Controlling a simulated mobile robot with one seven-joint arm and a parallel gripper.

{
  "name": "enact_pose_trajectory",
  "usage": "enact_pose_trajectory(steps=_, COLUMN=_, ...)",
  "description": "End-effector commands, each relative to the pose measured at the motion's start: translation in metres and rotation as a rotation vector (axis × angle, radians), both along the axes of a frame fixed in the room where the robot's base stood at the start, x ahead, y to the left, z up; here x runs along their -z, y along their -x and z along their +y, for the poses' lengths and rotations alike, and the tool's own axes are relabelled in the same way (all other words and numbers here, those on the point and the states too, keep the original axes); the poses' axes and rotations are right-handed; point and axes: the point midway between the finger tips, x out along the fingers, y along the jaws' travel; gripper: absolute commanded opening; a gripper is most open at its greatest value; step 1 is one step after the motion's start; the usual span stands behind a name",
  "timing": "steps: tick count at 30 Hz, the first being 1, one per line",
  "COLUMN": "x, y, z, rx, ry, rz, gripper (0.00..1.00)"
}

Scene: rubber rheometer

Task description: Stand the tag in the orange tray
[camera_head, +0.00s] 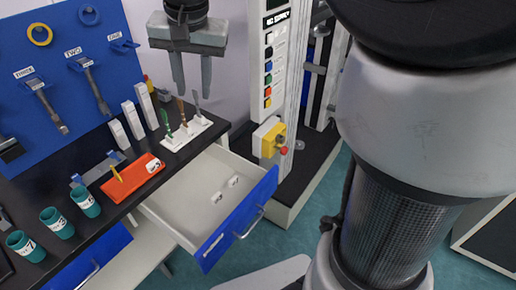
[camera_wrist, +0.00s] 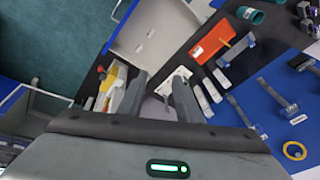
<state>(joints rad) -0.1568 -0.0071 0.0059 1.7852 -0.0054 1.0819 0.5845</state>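The orange tray (camera_head: 139,181) lies on the black bench top, and it also shows in the wrist view (camera_wrist: 208,46). A yellow stick-like piece (camera_head: 116,174) is at its left part. A small white piece with dark marks (camera_head: 153,166) is at its right end; I cannot tell whether it stands or lies. Two small white tags with dark marks, one nearer (camera_head: 217,198) and one farther (camera_head: 234,181), are in the open drawer; both show small in the wrist view (camera_wrist: 138,47). My gripper (camera_head: 192,90) is open and empty, pointing down, high above the bench and drawer.
The open drawer (camera_head: 177,205) has a blue front. A white holder (camera_head: 188,136) with coloured-handled tools and several white blocks (camera_head: 133,120) stand behind the tray. Teal cups (camera_head: 57,223) stand at the front left. A tall machine with a yellow-red switch (camera_head: 269,140) rises right.

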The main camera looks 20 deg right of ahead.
Motion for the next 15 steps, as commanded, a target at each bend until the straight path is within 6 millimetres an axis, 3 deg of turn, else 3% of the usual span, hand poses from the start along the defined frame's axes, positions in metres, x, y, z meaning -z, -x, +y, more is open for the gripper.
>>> enact_pose_trajectory(steps=1, x=-0.007, y=0.028, z=-0.014, rx=-0.038, ry=0.013, rz=-0.034, gripper=0.32)
enact_pose_trajectory(steps=3, x=-0.008, y=0.064, z=-0.029, rx=-0.106, ry=0.041, rz=-0.073, gripper=0.32)
enact_pose_trajectory(steps=9, x=0.013, y=0.150, z=-0.060, rx=-0.271, ry=0.130, rz=-0.167, gripper=0.32)
enact_pose_trajectory(steps=15, x=0.037, y=0.191, z=-0.071, rx=-0.363, ry=0.189, rz=-0.214, gripper=0.32)
